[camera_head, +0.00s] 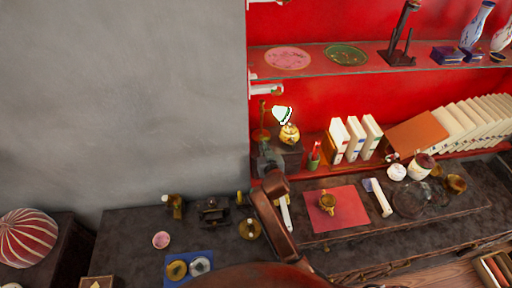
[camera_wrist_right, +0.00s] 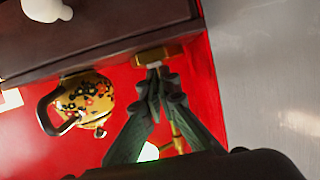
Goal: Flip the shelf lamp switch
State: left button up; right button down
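The shelf lamp has a brass base and stem (camera_head: 263,133) and a small white-and-green shade (camera_head: 282,115). It stands at the left end of the red shelf unit, beside a yellow teapot (camera_head: 289,134). My right gripper (camera_head: 266,150) is just in front of the lamp base. In the right wrist view the scene looks inverted; my right gripper's fingertips (camera_wrist_right: 156,75) are together at the brass lamp base (camera_wrist_right: 160,54). Whether they touch it I cannot tell. The switch itself is not distinct. The floral teapot (camera_wrist_right: 88,98) is to the left there. My left gripper is out of view.
White books (camera_head: 353,138) and a red cup of sticks (camera_head: 314,155) stand right of the lamp. A red mat (camera_head: 338,220) with a small brass cup lies on the dark counter below. A grey wall (camera_head: 130,100) fills the left side.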

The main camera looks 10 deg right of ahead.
jog(key=shift+s+d+f, duration=0.1)
jog(key=shift+s, duration=0.3)
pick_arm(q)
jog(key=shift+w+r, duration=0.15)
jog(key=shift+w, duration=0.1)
pick_arm(e)
jog(key=v, duration=0.7)
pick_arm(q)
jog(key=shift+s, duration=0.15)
